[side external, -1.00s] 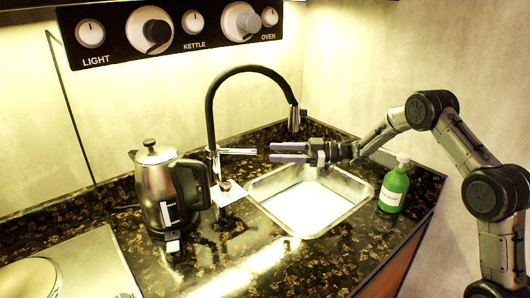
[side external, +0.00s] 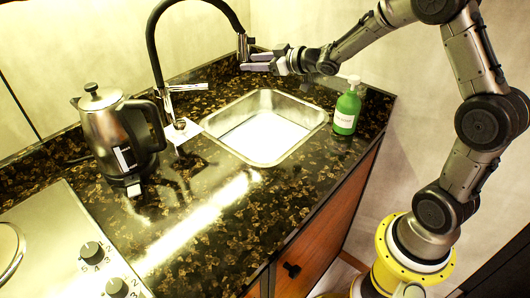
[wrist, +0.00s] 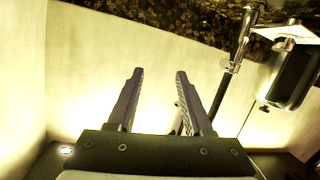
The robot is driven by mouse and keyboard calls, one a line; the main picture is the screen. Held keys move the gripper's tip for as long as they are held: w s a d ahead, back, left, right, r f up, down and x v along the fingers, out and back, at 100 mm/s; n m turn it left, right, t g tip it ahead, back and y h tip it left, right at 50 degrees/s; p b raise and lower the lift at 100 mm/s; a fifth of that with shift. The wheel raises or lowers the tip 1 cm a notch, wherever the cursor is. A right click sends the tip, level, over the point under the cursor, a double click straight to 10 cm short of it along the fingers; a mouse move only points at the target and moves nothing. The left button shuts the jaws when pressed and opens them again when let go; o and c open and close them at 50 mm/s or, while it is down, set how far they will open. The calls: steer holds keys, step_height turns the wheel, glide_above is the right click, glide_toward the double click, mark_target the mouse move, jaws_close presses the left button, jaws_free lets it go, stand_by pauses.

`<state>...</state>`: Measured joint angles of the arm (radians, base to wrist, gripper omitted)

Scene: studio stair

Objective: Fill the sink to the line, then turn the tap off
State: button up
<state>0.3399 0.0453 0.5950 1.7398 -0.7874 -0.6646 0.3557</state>
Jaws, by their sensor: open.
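The sink (side external: 313,112) is a square steel basin set in the dark counter. Its inside is bright and pale; I cannot make out a water level, a line or a stream. The black arched tap (side external: 152,45) stands behind its left end, with a metal spout head (side external: 243,46) and a side lever (side external: 187,87). My gripper (side external: 246,61) is open and empty, above the sink's back edge by the spout head, right of the lever and apart from it.
A steel kettle (side external: 112,135) stands left of the tap. A green bottle (side external: 346,110) stands right of the sink. A hob (side external: 62,250) with knobs is at front left. The counter in front of the sink is clear.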

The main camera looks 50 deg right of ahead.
steer(key=s+a+r+m+g+h, duration=0.1)
steer(key=s+r+m+g+h, duration=0.1)
steer(key=s, duration=0.6)
steer(key=s+r+m+g+h, duration=0.2)
steer(key=s, duration=0.6)
steer(key=s+a+f+g, duration=0.1)
steer(key=s+a, duration=0.1)
steer(key=s, duration=0.5)
steer(key=s+a+f+g+y, duration=0.1)
steer(key=s+a+g, duration=0.1)
steer(key=s, duration=0.6)
steer(key=s+a+f+g+y, duration=0.1)
steer(key=s+a, duration=0.3)
steer(key=s, duration=0.4)
steer(key=shift+a+f+g, duration=0.2)
steer(key=shift+f+g, duration=0.05)
steer(key=shift+g, duration=0.25)
